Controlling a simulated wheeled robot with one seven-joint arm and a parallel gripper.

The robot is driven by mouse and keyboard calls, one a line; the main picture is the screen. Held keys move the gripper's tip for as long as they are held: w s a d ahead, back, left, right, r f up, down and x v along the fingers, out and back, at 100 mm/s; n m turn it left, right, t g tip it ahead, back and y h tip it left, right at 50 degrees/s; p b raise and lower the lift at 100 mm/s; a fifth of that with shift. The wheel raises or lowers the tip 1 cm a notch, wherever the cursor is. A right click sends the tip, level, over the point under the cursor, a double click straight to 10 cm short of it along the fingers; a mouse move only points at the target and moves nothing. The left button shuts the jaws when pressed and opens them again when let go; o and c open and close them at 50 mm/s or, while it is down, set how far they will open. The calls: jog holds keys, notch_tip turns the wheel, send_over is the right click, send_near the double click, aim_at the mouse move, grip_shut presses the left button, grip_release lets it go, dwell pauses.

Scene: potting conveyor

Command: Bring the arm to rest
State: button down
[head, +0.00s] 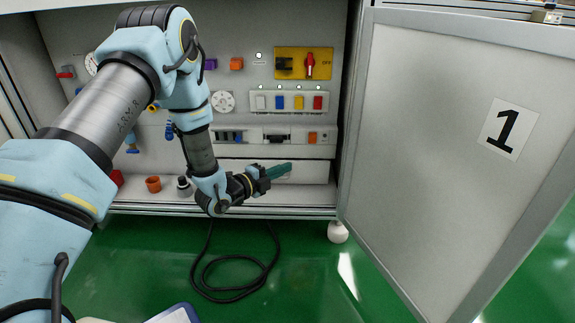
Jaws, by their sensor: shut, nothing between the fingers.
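My arm (100,110) is light blue and grey. It enters from the lower left, rises to an elbow near the top, and bends down in front of the panel. My gripper (278,171) is at its end, pointing right, with teal fingers shut and nothing held. It is in front of the cabinet's lower shelf, near the white drawer front. I cannot tell whether it touches anything.
A cabinet panel (235,135) carries switches, dials and a yellow plate with a red handle (310,65). An open door marked 1 (445,150) stands at the right. An orange pot (153,184) is on the shelf. A black cable (235,297) lies coiled on the green floor.

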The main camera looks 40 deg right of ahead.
dwell(0.4)
jog(key=w+a+r+n+t+y+p, duration=0.25)
jog(key=w+a+r+n, duration=0.2)
jog(key=a, duration=0.35)
jog(key=w+a+r+n+t+y+p, duration=0.1)
jog(key=w+a+r+n+y+p, duration=0.1)
jog(key=w+a+r+n+y, duration=0.4)
jog(key=w+a+r+n+t+y+p, duration=0.2)
jog(key=w+a+n, duration=0.2)
jog(key=a, duration=0.5)
jog(key=s+a+r+n+g+y+p, duration=0.1)
jog(key=s+a+r+n+y, duration=0.2)
jog(key=a, duration=0.5)
jog(key=s+a+r+n+g+y+p, duration=0.1)
jog(key=a+r+n+y+p, duration=0.15)
jog(key=a+n, duration=0.45)
jog(key=s+a+r+n+g+p, duration=0.1)
jog(key=s+a+r+n+g, duration=0.1)
jog(key=s+a+r+n, duration=0.35)
jog(key=s+a+r+n+g+p, duration=0.2)
jog(key=s+a+n, duration=0.1)
jog(key=s+a, duration=0.4)
notch_tip(320, 180, up, 37)
jog(key=s+d+p, duration=0.1)
jog(key=p, duration=3.6)
jog(key=shift+s+y, duration=0.15)
jog(key=shift+y, duration=0.25)
